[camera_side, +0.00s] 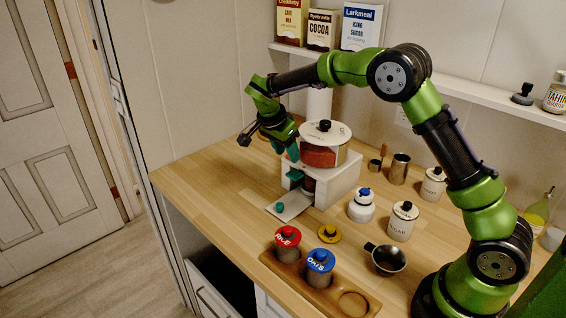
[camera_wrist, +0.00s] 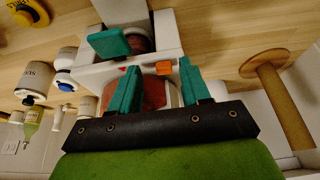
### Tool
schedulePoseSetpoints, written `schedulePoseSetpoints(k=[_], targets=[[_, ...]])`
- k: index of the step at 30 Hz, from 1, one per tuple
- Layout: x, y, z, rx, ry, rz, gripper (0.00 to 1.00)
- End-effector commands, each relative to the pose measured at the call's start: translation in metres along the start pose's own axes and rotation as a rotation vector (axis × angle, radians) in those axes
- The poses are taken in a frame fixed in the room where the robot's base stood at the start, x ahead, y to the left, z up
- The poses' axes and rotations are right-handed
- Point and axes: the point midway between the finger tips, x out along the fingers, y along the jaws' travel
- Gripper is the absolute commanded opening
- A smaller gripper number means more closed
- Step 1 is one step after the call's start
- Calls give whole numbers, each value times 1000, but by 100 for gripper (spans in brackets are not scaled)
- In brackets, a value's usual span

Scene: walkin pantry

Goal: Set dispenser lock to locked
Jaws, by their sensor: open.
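The dispenser is a white housing (camera_side: 335,182) with a round, red-banded hopper (camera_side: 322,155) and a black-knobbed lid on top. In the wrist view its white face (camera_wrist: 90,75) carries a small orange tab (camera_wrist: 163,68), which looks like the lock, and a small red mark to the tab's left. A teal block (camera_wrist: 108,43) sticks out in front of the face. My gripper (camera_side: 291,152) is at the dispenser's left side, near the hopper. In the wrist view my gripper (camera_wrist: 160,66) is open, its teal fingers on either side of the tab. Contact cannot be told.
A plate with a teal knob (camera_side: 290,206) lies before the dispenser. Red-lidded (camera_side: 287,242) and blue-lidded (camera_side: 319,262) jars stand in a wooden tray (camera_side: 368,309). Canisters (camera_side: 402,222) and a metal cup (camera_side: 399,168) stand right. The counter's left end is clear.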

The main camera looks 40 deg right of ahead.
Motion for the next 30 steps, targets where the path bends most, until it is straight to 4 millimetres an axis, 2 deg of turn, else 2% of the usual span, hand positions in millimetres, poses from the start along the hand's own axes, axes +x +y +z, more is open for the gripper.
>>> schedulePoseSetpoints(k=[5, 12, 18, 24, 30], targets=[[-33, -1, 1, 2, 0, -6, 47], [-93, -1, 1, 1, 0, -6, 47], [-136, 0, 0, 2, 0, -5, 47], [-158, 0, 0, 2, 0, -1, 47], [-163, 0, 0, 2, 0, 0, 47]])
